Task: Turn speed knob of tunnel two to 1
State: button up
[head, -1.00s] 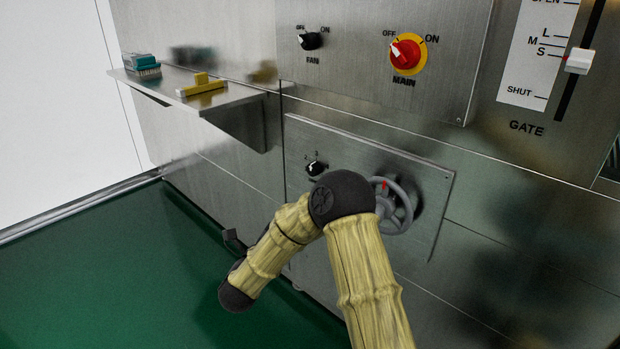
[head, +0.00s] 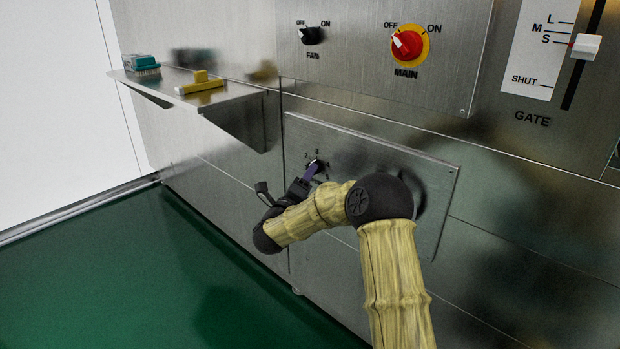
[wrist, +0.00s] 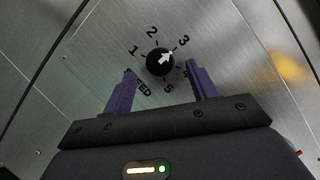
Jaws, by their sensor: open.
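The speed knob (wrist: 160,62) is a round black dial with a white arrow, ringed by the numbers 1 to 5. Its arrow points up and right, toward the 3. The knob sits on a lower steel panel (head: 432,200), where it shows small and partly covered by my gripper in the head view. My gripper (wrist: 159,70) is open and empty, with its two purple fingertips on either side of the knob and a gap on each side. It faces the panel in the head view (head: 308,176). The word below the dial is partly hidden by the left finger.
Above are the black fan knob (head: 311,36), the red main switch (head: 407,45) and the white gate slider (head: 585,46). A steel shelf (head: 240,96) with a teal brush (head: 141,64) and yellow block (head: 199,84) juts out at upper left.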

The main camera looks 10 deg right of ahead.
jog(key=x, duration=0.3)
jog(key=c, duration=1)
jog(key=shift+n, duration=0.3)
